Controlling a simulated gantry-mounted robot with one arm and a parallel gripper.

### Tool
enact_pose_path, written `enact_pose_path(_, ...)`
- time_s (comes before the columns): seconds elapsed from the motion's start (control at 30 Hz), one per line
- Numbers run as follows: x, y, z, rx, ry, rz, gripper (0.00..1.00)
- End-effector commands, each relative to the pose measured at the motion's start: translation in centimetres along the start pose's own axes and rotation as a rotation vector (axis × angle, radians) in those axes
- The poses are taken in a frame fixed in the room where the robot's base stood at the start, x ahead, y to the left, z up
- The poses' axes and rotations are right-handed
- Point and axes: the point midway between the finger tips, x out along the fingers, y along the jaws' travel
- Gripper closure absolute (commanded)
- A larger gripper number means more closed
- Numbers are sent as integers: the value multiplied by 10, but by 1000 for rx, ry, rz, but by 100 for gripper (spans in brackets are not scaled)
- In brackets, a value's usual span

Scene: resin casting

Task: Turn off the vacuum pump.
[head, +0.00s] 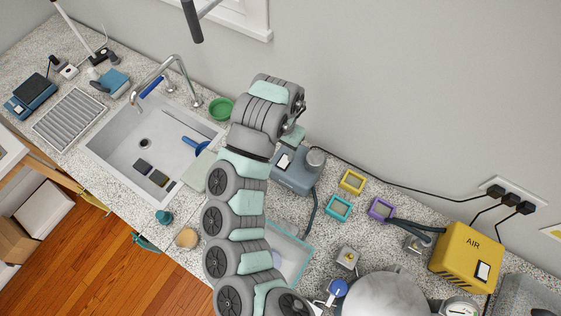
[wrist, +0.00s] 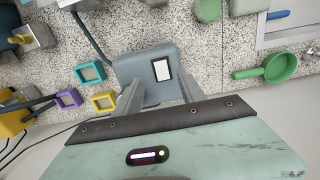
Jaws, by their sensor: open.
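The likely vacuum pump is a blue-grey box (head: 293,180) with a grey cylinder on top, standing on the counter against the wall in the head view. A dark hose and a black cord run from it. A small white panel with a dark border (head: 284,161) is on its top. In the wrist view the pump (wrist: 132,66) lies just beyond my open gripper (wrist: 160,88), with the white panel (wrist: 161,70) between the two fingers. Whether the fingers touch the pump cannot be told. In the head view my arm hides most of the gripper.
Yellow (head: 352,181), teal (head: 337,207) and purple (head: 381,208) square frames lie right of the pump. A yellow AIR box (head: 466,256) stands farther right. A green pan (head: 220,108) and the sink (head: 150,128) are left. Wall sockets (head: 508,196) hold black plugs.

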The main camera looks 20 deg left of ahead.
Motion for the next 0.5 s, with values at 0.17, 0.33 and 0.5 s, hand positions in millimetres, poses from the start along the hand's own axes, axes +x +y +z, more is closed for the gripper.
enact_pose_path(0.17,37,2,0,1,-1,3,53)
enact_pose_path(0.33,65,1,0,0,-2,1,53)
enact_pose_path(0.5,80,1,-1,1,1,0,53)
